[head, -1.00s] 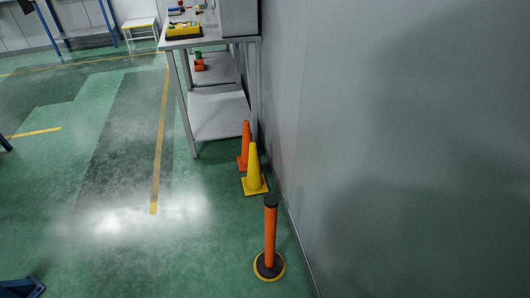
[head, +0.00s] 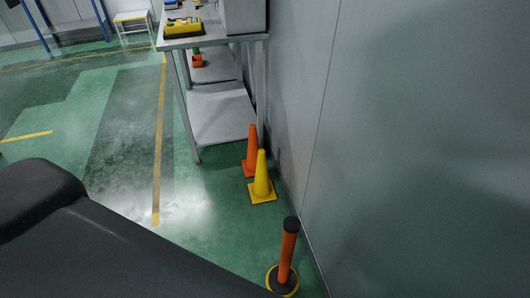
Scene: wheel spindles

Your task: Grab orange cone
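In the head view an orange cone (head: 252,146) stands upright on the green floor by the right leg of the workbench, close to the grey wall. A yellow cone (head: 262,180) stands just in front of it and hides part of its lower right side. A dark part of my own body, seemingly an arm link, fills the lower left. Neither gripper shows in the view.
An orange post (head: 288,252) with a black top and a round yellow-edged base stands nearer, beside the wall (head: 420,150). The workbench (head: 218,113) stands behind the cones. Green floor (head: 215,215) left of the cones is clear.

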